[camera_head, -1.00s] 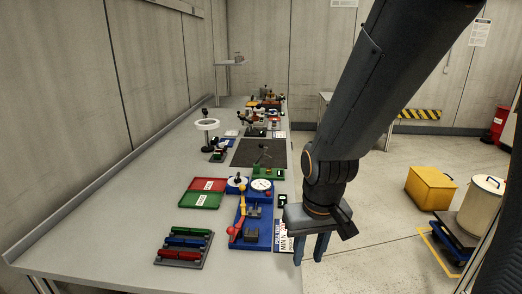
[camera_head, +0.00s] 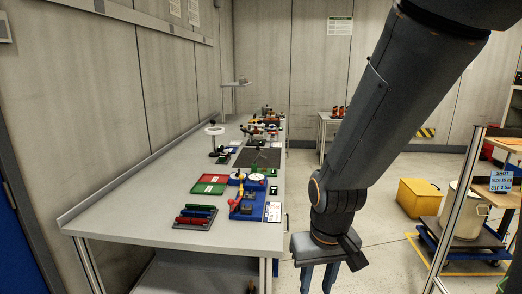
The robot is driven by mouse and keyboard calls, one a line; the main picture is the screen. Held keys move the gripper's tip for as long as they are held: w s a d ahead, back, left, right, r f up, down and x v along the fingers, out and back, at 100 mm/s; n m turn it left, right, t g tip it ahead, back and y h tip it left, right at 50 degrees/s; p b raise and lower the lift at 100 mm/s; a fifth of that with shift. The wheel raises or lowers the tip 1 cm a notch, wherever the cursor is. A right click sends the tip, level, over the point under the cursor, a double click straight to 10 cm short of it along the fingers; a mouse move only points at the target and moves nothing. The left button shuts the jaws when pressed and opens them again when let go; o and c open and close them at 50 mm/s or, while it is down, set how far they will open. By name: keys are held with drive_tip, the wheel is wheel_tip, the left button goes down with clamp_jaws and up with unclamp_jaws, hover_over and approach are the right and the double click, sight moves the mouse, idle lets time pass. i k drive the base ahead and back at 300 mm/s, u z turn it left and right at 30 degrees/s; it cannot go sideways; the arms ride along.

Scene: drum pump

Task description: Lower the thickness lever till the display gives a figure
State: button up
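The thickness gauge (camera_head: 246,206) has a blue base and stands near the front right of the long workbench. Its round white dial (camera_head: 255,180) sits at its back. An orange-red lever (camera_head: 238,192) with a yellow part stands up on its left side. The figure on any display is too small to read. My gripper (camera_head: 318,279) hangs pointing down, to the right of the bench and nearer to me, apart from the gauge. Its two fingers are apart, with nothing seen between them.
A rack of red, blue and green bars (camera_head: 195,217) lies left of the gauge. Red and green trays (camera_head: 210,184) lie behind it. A white printed card (camera_head: 272,212) is at the bench's right edge. A yellow box (camera_head: 420,197) and a drum on a cart (camera_head: 465,212) stand right; floor between is clear.

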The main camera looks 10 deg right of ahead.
sight(258, 148)
drive_tip(key=z, duration=0.9)
drive_tip(key=i, duration=3.15)
drive_tip(key=u, duration=2.7)
drive_tip(key=i, duration=0.5)
drive_tip(key=u, duration=0.05)
